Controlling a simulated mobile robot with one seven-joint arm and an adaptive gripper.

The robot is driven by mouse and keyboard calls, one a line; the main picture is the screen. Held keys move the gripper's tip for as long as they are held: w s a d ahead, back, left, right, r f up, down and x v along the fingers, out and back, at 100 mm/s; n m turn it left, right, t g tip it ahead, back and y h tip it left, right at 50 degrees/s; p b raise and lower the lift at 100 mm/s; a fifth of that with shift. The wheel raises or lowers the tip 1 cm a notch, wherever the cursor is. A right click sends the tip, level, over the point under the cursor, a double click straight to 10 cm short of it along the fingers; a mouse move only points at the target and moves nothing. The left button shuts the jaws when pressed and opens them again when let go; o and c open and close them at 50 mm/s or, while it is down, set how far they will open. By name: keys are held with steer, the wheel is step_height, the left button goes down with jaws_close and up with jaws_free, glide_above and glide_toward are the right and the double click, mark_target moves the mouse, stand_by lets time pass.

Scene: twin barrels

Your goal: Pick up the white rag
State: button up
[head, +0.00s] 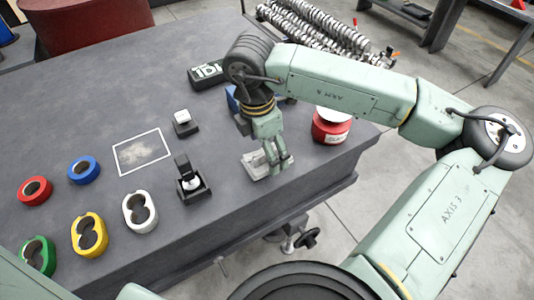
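A pale, whitish rag (251,165) lies low on the grey table near its front right edge, below my gripper. My gripper (275,163) points down from the wrist, with its fingers right at the rag and covering part of it. I cannot tell whether the fingers are apart or closed on the cloth.
The grey table (80,115) holds a black holder with a white knob (190,184), a small white-topped block (183,118), a red-and-white can (331,126) and a black iD box (208,72). Several coloured rings, including a white double ring (140,212), stand left. The table's middle is mostly clear.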

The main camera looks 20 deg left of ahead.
steer(key=shift+w+f, duration=0.1)
steer(key=shift+f, duration=0.9)
steer(key=c, duration=1.3)
steer(key=shift+r, duration=0.1)
steer(key=shift+r, duration=0.45)
step_height(320, 180, up, 2)
steer(key=shift+r+b, duration=0.15)
steer(key=shift+b, duration=0.55)
steer(key=shift+s+d+r+b, duration=0.3)
steer(key=shift+s+d+b, duration=0.45)
steer(key=shift+s, duration=1.85)
steer(key=shift+s+d+r+b, duration=0.25)
steer(key=shift+s+d+b, duration=0.45)
steer(key=shift+s, duration=1.85)
steer(key=shift+s+d+r+b, duration=0.3)
steer(key=shift+s+d+b, duration=0.45)
steer(key=shift+s, duration=1.85)
steer(key=shift+a, duration=0.15)
